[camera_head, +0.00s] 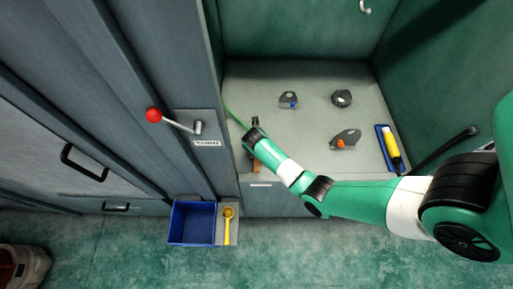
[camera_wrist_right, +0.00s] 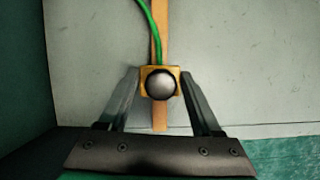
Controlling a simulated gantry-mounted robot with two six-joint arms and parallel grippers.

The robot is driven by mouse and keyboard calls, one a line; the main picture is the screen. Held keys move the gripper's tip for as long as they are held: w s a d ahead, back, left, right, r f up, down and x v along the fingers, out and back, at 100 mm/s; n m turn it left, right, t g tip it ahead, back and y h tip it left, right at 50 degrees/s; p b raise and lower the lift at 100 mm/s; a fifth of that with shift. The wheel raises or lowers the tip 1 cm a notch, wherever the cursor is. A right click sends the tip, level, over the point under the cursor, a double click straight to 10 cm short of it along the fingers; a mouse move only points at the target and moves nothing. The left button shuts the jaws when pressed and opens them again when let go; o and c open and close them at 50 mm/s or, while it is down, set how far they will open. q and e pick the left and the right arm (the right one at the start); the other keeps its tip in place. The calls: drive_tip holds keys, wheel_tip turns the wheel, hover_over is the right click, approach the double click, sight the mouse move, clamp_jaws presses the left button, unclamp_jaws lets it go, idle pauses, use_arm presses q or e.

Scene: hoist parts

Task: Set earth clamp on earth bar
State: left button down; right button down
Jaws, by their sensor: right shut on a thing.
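The earth clamp (camera_wrist_right: 160,83) is a small brass block with a round silver knob and a green cable running up from it. My right gripper (camera_wrist_right: 163,86) is shut on it, one finger on each side. In the right wrist view the clamp lies over the copper-coloured earth bar (camera_wrist_right: 160,118), in line with it. I cannot tell whether it touches the bar. In the head view the bar (camera_head: 256,163) shows at the left of the grey worktop, and my right gripper (camera_head: 253,132) is over it, hiding the clamp. My left gripper is not in view.
On the grey worktop (camera_head: 310,180) stand several hoist parts, including a hook block with an orange part (camera_head: 345,140), and a blue tray (camera_head: 381,135) with a yellow tool. A red-knobbed lever (camera_head: 153,115) is to the left. A blue bin (camera_head: 176,222) hangs below.

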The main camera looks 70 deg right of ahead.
drive_tip(key=shift+r, duration=0.1)
drive_tip(key=shift+p, duration=0.35)
drive_tip(key=shift+f, duration=0.45)
idle(0.4)
unclamp_jaws()
